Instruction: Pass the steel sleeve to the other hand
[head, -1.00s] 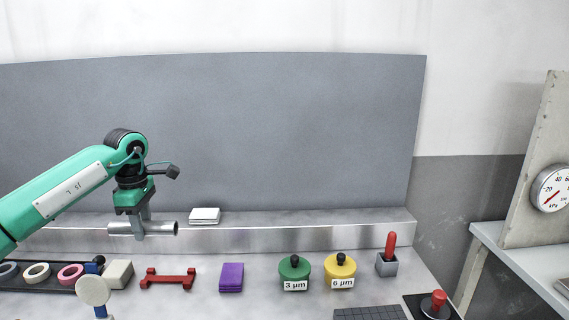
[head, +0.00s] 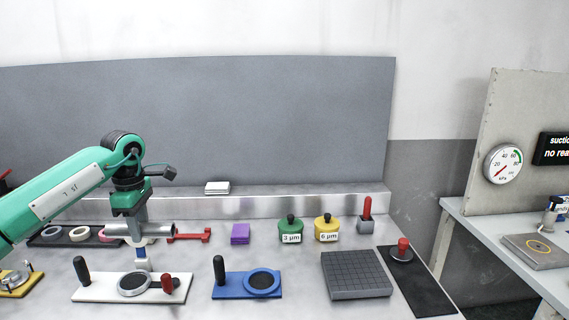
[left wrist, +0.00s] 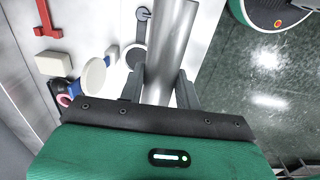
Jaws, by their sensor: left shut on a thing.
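The steel sleeve (head: 157,230) is a shiny grey tube, held level above the bench in the head view. My left gripper (head: 139,229) points down and is shut on it near the middle of its length. The left wrist view also shows the sleeve (left wrist: 169,45) between the two fingers (left wrist: 160,88), running away from the palm toward the top of the picture. My right gripper does not show in either view.
Below stand a white fixture (head: 97,288), a blue fixture (head: 232,292), a grey grooved block (head: 355,276) and a black mat (head: 424,296). A side table (head: 500,238) is at right. The air right of the sleeve is clear.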

